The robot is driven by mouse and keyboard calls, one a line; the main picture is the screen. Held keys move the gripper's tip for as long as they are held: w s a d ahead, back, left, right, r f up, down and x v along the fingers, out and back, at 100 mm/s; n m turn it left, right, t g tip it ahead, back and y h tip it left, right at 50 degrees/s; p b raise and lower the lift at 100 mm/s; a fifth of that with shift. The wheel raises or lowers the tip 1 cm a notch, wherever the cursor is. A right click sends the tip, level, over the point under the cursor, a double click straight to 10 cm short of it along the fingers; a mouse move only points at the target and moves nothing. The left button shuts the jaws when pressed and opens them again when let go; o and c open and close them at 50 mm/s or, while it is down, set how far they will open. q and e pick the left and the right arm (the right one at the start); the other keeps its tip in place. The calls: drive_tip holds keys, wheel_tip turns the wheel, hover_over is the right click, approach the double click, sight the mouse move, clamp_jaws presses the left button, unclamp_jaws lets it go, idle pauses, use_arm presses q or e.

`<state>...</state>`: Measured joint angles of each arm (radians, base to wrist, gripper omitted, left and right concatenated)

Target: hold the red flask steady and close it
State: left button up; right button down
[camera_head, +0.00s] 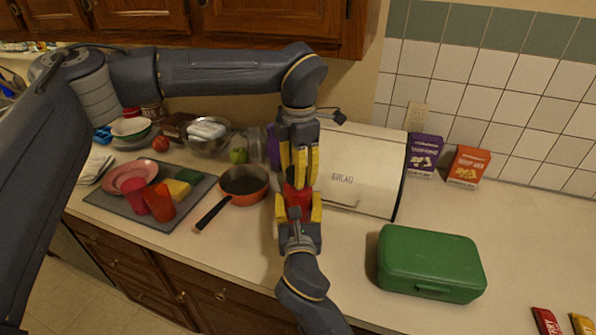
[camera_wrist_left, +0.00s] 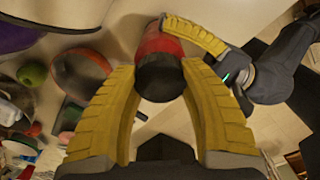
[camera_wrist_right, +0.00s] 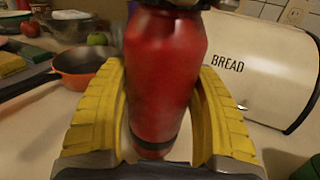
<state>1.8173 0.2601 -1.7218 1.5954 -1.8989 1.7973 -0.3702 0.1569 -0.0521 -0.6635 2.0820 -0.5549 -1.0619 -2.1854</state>
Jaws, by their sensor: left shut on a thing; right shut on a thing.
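The red flask (camera_head: 296,198) stands upright on the counter in front of the bread box. It fills the middle of the right wrist view (camera_wrist_right: 165,75), with a dark band near its base. My right gripper (camera_head: 298,212) is shut around its body from the front. My left gripper (camera_head: 299,170) points down from above and is shut on the dark cap (camera_wrist_left: 162,78) at the flask's top. In the left wrist view the cap lies in line with the red body (camera_wrist_left: 158,42). I cannot tell whether it is fully seated. The head view hides the cap behind the left fingers.
The bread box (camera_head: 360,170) stands close behind and right. An orange pan (camera_head: 243,186) is just left, its handle pointing forward. A grey mat (camera_head: 103,199) with cups and a plate lies farther left. A green case (camera_head: 430,263) sits at right. Counter between case and flask is clear.

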use_arm(q)
drive_tip(key=m, duration=0.7)
drive_tip(key=shift+m, duration=0.4)
drive_tip(key=m, duration=0.4)
drive_tip(key=shift+m, duration=0.3)
drive_tip(key=m, duration=1.8)
